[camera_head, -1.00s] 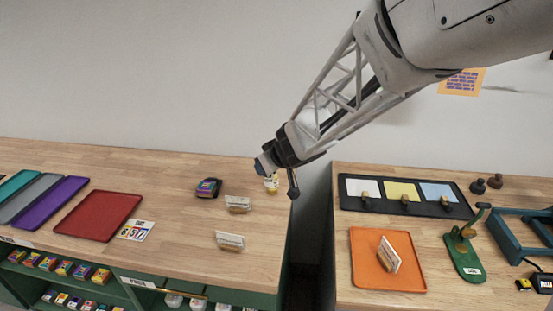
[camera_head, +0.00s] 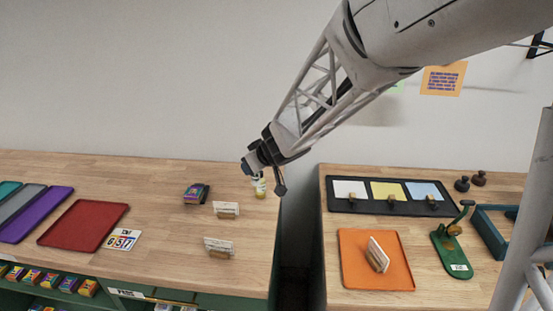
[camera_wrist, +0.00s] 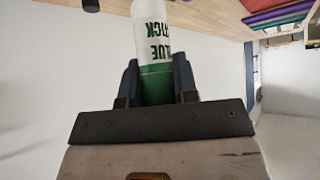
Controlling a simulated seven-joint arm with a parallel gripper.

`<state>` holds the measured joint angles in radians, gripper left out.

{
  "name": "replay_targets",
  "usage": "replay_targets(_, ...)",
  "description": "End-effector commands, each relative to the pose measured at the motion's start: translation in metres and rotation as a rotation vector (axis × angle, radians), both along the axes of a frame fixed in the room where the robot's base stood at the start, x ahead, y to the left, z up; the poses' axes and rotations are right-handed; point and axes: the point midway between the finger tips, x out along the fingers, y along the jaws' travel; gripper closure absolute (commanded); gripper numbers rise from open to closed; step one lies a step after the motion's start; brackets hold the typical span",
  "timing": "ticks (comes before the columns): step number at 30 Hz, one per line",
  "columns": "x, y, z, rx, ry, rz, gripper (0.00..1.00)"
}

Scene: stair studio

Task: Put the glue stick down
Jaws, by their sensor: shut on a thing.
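The glue stick (camera_wrist: 152,40) is white with green lettering and a green lower part. In the wrist view it stands between the two dark fingers of my gripper (camera_wrist: 157,80), which is shut on its green part. In the head view my gripper (camera_head: 257,175) is over the back right end of the left wooden counter (camera_head: 160,218). A small part of the glue stick (camera_head: 260,188) shows below it, pale and yellowish. I cannot tell whether the glue stick touches the counter top.
Two small card holders (camera_head: 226,210) (camera_head: 219,248) and a dark colourful box (camera_head: 196,194) lie left of my gripper. A red tray (camera_head: 84,225) lies further left. A gap (camera_head: 296,240) separates this counter from the right one, which has an orange tray (camera_head: 352,275).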

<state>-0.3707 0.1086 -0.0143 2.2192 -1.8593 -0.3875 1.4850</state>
Motion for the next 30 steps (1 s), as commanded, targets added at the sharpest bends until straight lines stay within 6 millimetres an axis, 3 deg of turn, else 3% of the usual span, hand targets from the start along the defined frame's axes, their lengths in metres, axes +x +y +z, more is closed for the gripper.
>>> replay_targets(17,0.131,0.015,-0.014,0.005,-0.005,0.106,0.95)
replay_targets(30,0.231,0.012,-0.042,0.004,-0.003,0.194,0.95)
